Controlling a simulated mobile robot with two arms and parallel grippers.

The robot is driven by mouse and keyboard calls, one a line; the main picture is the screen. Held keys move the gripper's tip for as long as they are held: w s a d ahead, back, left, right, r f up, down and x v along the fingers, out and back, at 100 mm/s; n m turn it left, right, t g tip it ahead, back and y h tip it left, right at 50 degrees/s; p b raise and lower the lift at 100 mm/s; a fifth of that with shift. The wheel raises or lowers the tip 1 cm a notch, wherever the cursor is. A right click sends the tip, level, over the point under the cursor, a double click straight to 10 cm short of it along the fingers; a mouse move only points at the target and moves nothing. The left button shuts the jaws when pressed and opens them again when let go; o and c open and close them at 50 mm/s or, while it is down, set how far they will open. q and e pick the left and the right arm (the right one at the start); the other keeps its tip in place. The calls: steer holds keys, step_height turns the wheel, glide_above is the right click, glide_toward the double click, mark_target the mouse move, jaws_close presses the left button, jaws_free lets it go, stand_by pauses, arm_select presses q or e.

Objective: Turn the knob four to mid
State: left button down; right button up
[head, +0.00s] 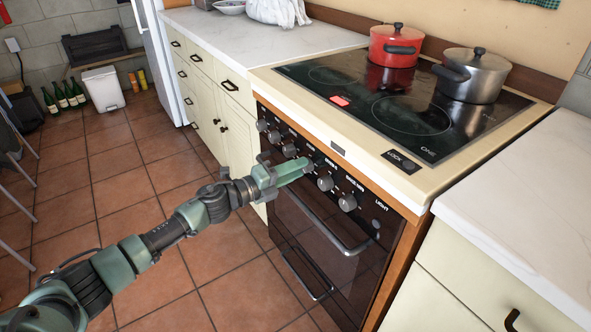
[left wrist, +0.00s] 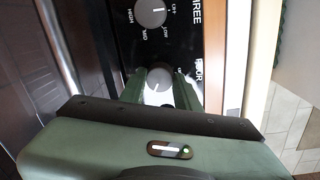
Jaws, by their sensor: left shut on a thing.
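Knob four is a round grey-white knob on the oven's black front panel. In the left wrist view, knob four (left wrist: 158,85) sits between the two green fingers of my left gripper (left wrist: 160,90), beside a partly covered "FOUR" label. In the head view my left gripper (head: 306,164) reaches the panel in the row of knobs and hides this knob. The gripper is shut on it. Knob four's scale is mostly covered, so I cannot read its setting. My right gripper is not in view.
Knob three (left wrist: 150,12) is beside it, its mark toward OFF. Other knobs (head: 325,182) line the panel, above the oven door handle (head: 322,235). A red pot (head: 393,46) and a steel pot (head: 474,78) stand on the cooktop (head: 370,97). The tiled floor (head: 165,172) is open at left.

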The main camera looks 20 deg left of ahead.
arm_select(q)
steer(key=c, duration=1)
jaws_free()
steer(key=v, duration=0.7)
steer(key=shift+s+a, duration=0.2)
steer(key=shift+s, duration=0.15)
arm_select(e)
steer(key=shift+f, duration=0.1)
